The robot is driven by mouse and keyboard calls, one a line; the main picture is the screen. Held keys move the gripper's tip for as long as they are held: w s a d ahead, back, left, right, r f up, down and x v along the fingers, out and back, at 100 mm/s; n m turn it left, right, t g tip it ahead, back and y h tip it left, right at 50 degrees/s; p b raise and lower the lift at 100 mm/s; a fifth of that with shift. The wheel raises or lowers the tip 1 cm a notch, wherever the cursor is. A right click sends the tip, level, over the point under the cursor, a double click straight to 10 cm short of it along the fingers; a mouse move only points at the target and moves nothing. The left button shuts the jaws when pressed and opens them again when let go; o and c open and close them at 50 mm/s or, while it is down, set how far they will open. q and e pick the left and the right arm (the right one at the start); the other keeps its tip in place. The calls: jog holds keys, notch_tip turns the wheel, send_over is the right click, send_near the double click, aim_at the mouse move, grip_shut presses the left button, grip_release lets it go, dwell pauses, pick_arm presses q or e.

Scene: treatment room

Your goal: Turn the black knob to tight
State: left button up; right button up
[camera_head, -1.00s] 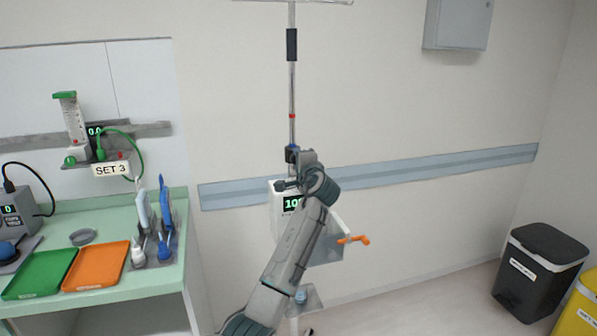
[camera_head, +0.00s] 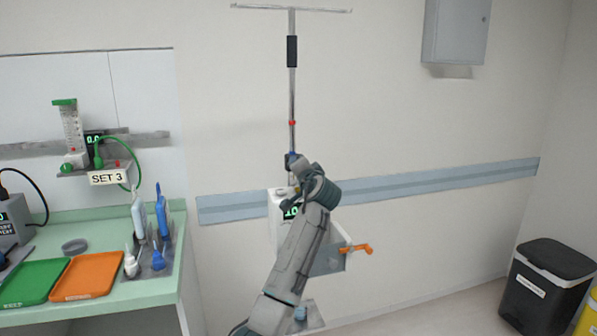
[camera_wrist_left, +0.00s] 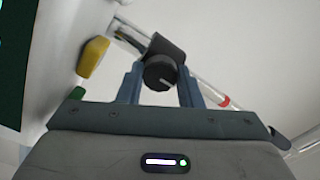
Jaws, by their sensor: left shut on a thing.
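In the head view my left gripper (camera_head: 294,170) is at the clamp (camera_head: 289,160), and the arm and wrist hide the knob there. My right gripper is not in view.
A white pump box (camera_head: 281,208) with a green display is on the pole just below the gripper, partly behind my arm. An orange handle (camera_head: 356,249) sticks out to its right. A green counter (camera_head: 130,291) with trays stands at left; a black bin (camera_head: 548,285) stands at right.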

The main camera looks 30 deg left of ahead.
pick_arm(q)
jog(key=shift+f, duration=0.3)
jog(key=o, duration=0.7)
jog(key=shift+o, duration=1.2)
jog(key=shift+r, duration=0.15)
jog(key=shift+s+d, duration=0.15)
jog(key=shift+d, duration=0.05)
jog(key=b+v, duration=0.2)
jog(key=v, duration=0.8)
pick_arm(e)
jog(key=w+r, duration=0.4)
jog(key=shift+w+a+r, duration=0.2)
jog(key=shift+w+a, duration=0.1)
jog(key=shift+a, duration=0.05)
pick_arm(q)
jog(key=shift+s+d, duration=0.1)
jog(key=shift+s, duration=0.05)
